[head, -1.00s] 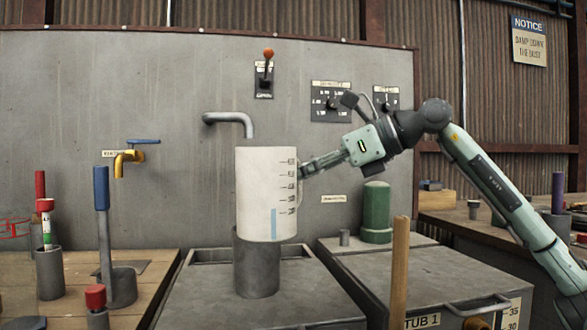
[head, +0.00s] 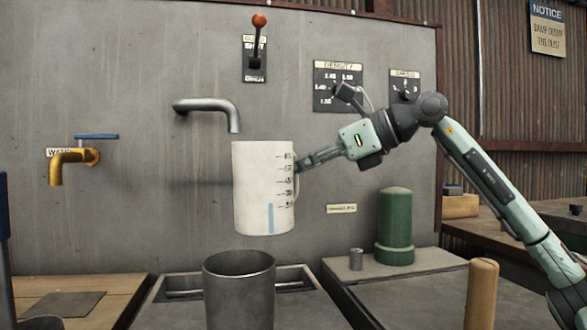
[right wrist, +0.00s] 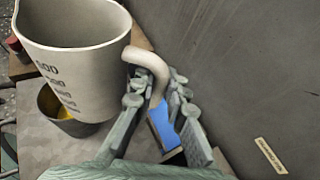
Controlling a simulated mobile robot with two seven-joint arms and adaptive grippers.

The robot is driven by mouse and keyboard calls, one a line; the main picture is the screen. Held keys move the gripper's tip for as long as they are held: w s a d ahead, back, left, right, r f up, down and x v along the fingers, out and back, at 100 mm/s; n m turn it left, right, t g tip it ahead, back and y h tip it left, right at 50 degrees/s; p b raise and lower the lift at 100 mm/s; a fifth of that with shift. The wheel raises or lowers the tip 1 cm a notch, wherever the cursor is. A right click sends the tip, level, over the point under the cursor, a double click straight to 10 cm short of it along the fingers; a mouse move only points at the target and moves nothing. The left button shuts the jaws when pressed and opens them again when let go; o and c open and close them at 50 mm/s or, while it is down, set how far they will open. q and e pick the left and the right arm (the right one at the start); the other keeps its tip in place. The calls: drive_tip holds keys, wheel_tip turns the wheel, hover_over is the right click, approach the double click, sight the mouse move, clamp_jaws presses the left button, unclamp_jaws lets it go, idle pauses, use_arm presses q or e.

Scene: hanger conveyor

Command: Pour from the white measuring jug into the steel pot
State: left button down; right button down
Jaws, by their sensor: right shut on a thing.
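The white measuring jug (head: 257,190) hangs upright in the air, with dark scale marks and a pale blue strip on its side. It also shows in the right wrist view (right wrist: 75,60). My right gripper (head: 300,163) is shut on the jug's handle, seen closely in the right wrist view (right wrist: 155,98). The steel pot (head: 238,295) stands below the jug, open at the top and upright. In the right wrist view the pot (right wrist: 72,122) is partly hidden by the jug, with something yellow inside. My left gripper is not in view.
A grey spout (head: 210,107) juts from the wall panel just above and left of the jug. A yellow tap (head: 72,165) is at left. A green cylinder (head: 395,227) and wooden post (head: 481,293) stand at right.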

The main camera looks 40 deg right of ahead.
drive_tip(key=shift+d+f+n+h, duration=0.1)
drive_tip(key=shift+f+n+h, duration=0.2)
drive_tip(key=shift+n, duration=0.2)
drive_tip(key=shift+d+r, duration=0.1)
drive_tip(key=shift+r+n+h+p, duration=0.3)
drive_tip(key=shift+r+n+p, duration=0.1)
drive_tip(key=shift+r+p, duration=0.1)
drive_tip(key=shift+r+n+t+p, duration=0.3)
drive_tip(key=shift+r+p, duration=0.1)
drive_tip(key=shift+p, duration=0.1)
drive_tip(key=shift+f, duration=0.1)
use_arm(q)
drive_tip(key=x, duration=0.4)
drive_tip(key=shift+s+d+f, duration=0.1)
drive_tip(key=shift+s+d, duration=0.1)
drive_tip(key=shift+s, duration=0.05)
use_arm(e)
drive_tip(key=shift+d, duration=0.1)
drive_tip(key=shift+h, duration=0.3)
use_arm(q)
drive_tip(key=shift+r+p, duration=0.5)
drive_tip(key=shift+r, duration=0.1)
use_arm(e)
drive_tip(key=shift+s+r+n+h, duration=0.1)
drive_tip(key=shift+r+n+h, duration=0.25)
drive_tip(key=shift+r, duration=0.2)
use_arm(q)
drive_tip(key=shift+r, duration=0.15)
use_arm(e)
drive_tip(key=shift+r, duration=0.1)
